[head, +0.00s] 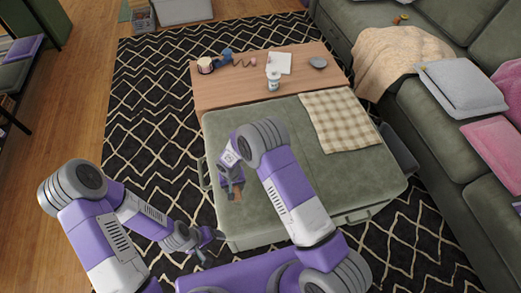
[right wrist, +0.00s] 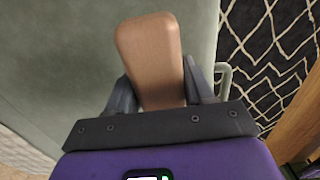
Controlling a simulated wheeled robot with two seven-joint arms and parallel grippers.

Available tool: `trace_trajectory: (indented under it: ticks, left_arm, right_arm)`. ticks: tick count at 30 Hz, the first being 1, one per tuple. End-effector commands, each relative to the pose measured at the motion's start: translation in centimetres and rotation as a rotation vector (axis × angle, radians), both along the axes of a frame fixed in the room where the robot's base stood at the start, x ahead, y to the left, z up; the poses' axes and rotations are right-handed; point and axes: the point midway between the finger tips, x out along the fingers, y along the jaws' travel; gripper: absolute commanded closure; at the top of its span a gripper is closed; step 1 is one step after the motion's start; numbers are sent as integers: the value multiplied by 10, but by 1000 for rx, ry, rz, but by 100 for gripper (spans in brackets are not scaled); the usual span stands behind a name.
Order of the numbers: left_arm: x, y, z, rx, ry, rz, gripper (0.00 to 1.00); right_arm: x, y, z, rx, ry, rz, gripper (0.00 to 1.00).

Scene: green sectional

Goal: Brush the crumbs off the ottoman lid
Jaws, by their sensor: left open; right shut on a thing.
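The green ottoman lid (head: 282,130) fills the middle of the head view. My right gripper (head: 234,190) is over the lid's left part, near its front. It is shut on a brown wooden block, likely the brush (right wrist: 150,55), which stands out between both fingers in the right wrist view (right wrist: 160,92). The brush's bristles are hidden. No crumbs can be made out on the lid, and my right arm covers part of it. My left gripper (head: 212,244) is open and empty, lower and just off the ottoman's front left corner.
A checked cloth (head: 340,120) lies on the lid's back right. Behind is a wooden top (head: 235,92) with a white bottle (head: 273,78), a cup (head: 205,65), a paper (head: 278,63) and a grey dish (head: 318,62). The green sofa (head: 430,110) borders the right; patterned rug (head: 150,110) lies left.

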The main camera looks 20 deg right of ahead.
Motion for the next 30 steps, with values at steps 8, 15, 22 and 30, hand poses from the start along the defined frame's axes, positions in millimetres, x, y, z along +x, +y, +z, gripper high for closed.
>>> trace_trajectory:
  ticks: [8,15,22,30]
  left_arm:
    - [0,0,18,0,0,0,22]
    - [0,0,27,0,0,0,22]
    - [0,0,28,0,0,0,22]
    - [0,0,28,0,0,0,22]
  right_arm:
    - [1,1,29,1,-2,0,72]
    - [0,1,44,0,-1,2,72]
    - [0,0,46,0,-1,2,72]
    - [0,1,46,0,-1,1,72]
